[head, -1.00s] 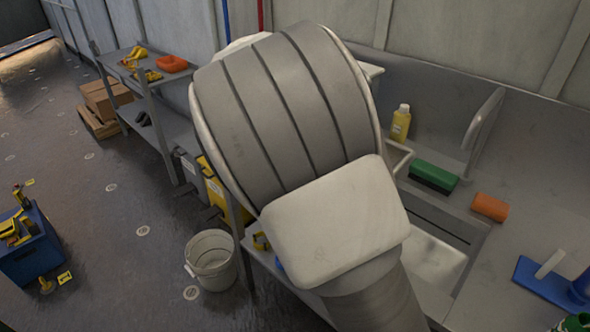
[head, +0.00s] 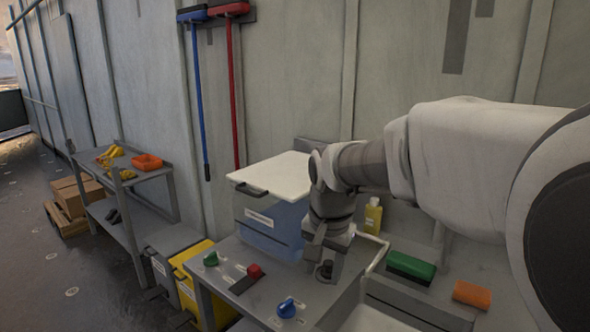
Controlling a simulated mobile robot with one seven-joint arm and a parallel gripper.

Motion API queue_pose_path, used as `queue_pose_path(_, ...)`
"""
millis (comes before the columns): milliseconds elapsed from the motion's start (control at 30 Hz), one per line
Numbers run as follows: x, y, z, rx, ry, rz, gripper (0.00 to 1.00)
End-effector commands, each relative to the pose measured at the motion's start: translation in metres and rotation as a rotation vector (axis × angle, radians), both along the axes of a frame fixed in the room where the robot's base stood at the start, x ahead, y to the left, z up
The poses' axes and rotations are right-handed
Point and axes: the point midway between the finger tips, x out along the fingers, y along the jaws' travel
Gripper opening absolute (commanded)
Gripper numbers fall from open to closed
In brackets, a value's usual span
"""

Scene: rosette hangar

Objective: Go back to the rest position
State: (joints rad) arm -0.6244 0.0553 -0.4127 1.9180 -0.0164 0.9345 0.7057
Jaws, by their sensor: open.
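My gripper (head: 325,268) is at the end of my arm, which reaches in from the right of the head view. It points down over the grey counter (head: 222,256), close by a dark knob. The fingers are small and partly hidden, and I see nothing held between them. I cannot tell whether they touch the knob. A blue bin with a white lid (head: 272,172) stands just behind and to the left of my gripper.
Green (head: 211,258), red (head: 254,271) and blue (head: 287,307) knobs sit on the counter. A yellow bottle (head: 373,216), a green brush (head: 410,266) and an orange sponge (head: 472,295) are to the right.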

Motion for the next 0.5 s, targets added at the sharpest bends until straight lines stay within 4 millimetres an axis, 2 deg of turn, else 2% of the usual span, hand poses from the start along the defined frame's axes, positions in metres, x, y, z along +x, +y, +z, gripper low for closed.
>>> queue_pose_path(33,-0.014,-0.012,0.008,0.018,-0.012,0.022,0.47)
queue_pose_path(200,-0.057,-0.04,0.025,0.038,-0.061,0.129,0.47)
queue_pose_path(500,-0.138,-0.073,0.036,-0.034,-0.18,0.313,0.47)
